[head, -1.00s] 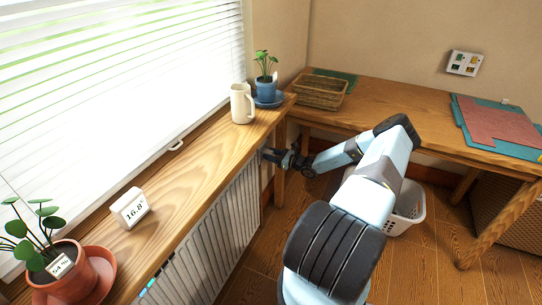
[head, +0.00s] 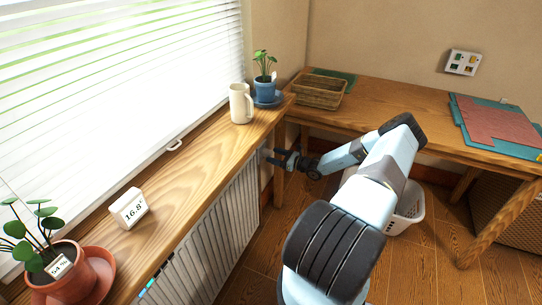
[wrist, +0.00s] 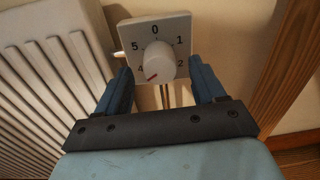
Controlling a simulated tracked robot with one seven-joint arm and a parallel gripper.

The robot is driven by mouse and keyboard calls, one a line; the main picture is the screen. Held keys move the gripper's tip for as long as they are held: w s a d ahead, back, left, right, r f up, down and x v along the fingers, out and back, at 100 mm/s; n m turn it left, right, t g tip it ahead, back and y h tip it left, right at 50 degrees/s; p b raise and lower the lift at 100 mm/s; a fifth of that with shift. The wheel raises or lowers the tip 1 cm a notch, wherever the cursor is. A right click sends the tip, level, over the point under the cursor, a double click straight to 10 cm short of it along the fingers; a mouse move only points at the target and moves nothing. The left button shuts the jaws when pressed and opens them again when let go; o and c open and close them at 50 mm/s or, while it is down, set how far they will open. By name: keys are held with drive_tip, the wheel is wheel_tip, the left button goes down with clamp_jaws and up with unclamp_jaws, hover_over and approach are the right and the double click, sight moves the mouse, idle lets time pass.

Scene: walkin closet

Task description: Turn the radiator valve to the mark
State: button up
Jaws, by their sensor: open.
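The radiator valve is a white round knob (wrist: 158,62) on a square pale dial plate (wrist: 176,28) on the wall. The dial reads 0 at the top, 1 and 2 down the right and 5 on the left; a digit at lower left, looking like 4, is partly hidden. A red pointer line on the knob aims to the lower left, near that digit. My gripper (wrist: 160,68) is open, with its blue fingers on either side of the knob's lower part, apparently clear of it. In the head view my gripper (head: 270,156) is below the sill's far end; the knob is hidden there.
The white radiator (head: 208,240) runs along the left below the wooden sill (head: 180,185). A wooden leg (wrist: 285,70) stands close right of the dial.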

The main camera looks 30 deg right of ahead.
drive_tip(key=v, duration=1.1)
drive_tip(key=shift+f, duration=0.1)
